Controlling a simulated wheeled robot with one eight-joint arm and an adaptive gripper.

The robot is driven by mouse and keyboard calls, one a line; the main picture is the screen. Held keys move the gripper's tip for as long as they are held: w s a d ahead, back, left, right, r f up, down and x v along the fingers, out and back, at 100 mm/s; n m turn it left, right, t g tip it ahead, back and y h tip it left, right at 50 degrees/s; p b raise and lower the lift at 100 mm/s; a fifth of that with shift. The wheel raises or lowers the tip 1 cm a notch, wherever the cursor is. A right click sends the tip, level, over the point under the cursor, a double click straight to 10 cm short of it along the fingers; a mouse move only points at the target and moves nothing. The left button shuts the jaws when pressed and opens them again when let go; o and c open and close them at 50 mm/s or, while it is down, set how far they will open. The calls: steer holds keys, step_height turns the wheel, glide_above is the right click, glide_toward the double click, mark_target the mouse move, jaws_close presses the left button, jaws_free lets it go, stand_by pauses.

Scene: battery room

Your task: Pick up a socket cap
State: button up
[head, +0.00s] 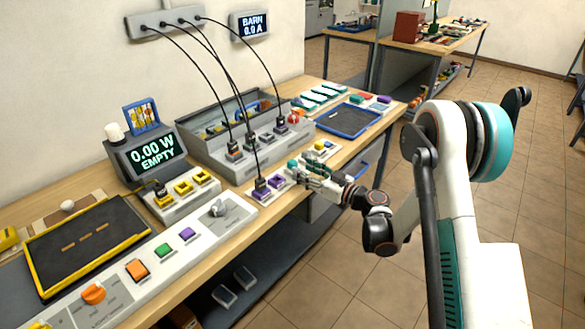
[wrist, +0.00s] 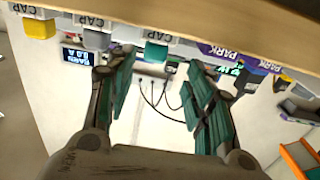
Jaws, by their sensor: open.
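A row of socket caps stands on pale holders labelled CAP along the bench's front edge. In the head view the teal cap (head: 292,164) is just beyond my gripper (head: 303,170), and the yellow cap (head: 329,144) is further right. My gripper is open and empty. In the wrist view its fingers (wrist: 157,88) stand spread, with the teal cap showing across the gap between them. I cannot tell whether a finger touches it.
Behind is a grey socket box (head: 215,163) with cabled plugs. A blue tray (head: 347,121) lies further right. The bench edge is close to my gripper; the floor (head: 330,270) beside it is clear.

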mark_target(296, 164)
steer(key=x, duration=0.2)
steer(key=shift+w+a, duration=0.2)
steer(key=shift+w, duration=0.05)
steer(key=b+x, duration=0.2)
steer(key=x, duration=0.2)
steer(key=shift+w+d+f+b, duration=0.15)
steer(key=shift+w+b, duration=0.1)
steer(key=shift+b, duration=0.05)
steer(key=shift+w+a, duration=0.4)
steer(key=shift+a, duration=0.05)
steer(key=c, duration=0.9)
